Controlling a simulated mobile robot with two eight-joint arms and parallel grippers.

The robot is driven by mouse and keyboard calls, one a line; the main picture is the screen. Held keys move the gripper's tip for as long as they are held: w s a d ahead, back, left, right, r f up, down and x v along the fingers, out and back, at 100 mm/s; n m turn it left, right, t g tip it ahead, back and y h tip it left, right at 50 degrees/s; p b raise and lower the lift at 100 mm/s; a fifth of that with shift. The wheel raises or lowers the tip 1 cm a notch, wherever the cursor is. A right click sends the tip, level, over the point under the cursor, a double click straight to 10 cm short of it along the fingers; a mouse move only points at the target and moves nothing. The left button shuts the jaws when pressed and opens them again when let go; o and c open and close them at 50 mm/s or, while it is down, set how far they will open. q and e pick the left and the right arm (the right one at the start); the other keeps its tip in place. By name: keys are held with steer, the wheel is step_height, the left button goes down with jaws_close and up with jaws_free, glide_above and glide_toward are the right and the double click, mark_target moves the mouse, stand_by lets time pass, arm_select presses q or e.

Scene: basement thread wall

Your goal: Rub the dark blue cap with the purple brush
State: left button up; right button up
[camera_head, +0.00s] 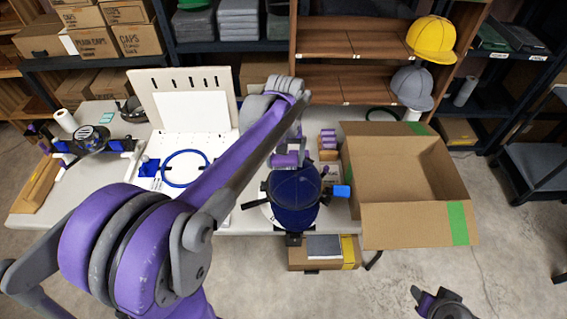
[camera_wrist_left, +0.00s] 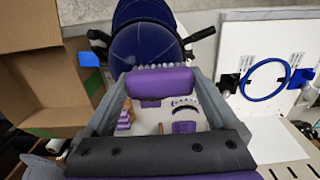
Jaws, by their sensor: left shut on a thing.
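The dark blue cap (camera_head: 295,188) sits on a dark stand with side handles at the table's front edge. It also shows at the top of the left wrist view (camera_wrist_left: 145,45), its brim at the upper edge. My left gripper (camera_head: 290,158) is just behind the cap. In the left wrist view my left gripper (camera_wrist_left: 160,90) is shut on the purple brush (camera_wrist_left: 160,82), its pale bristles toward the cap. The bristles overlap the cap's edge in that view; I cannot tell whether they touch. My right gripper (camera_head: 442,304) is low at the right, apart from everything, its opening unclear.
An open cardboard box (camera_head: 405,225) stands right of the cap. A blue hoop (camera_head: 186,168) and white board (camera_head: 193,112) are to the left. Small purple-topped items (camera_head: 328,142) lie behind the cap. Shelves with yellow (camera_head: 432,38) and grey caps (camera_head: 411,86) stand behind.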

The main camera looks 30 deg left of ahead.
arm_select(q)
steer(key=shift+d+r+p, duration=0.1)
steer(key=shift+r+p, duration=0.3)
steer(key=shift+r, duration=0.75)
arm_select(e)
steer(key=shift+w+d+r, duration=0.1)
steer(key=shift+w+r, duration=0.05)
steer(key=shift+r, duration=0.6)
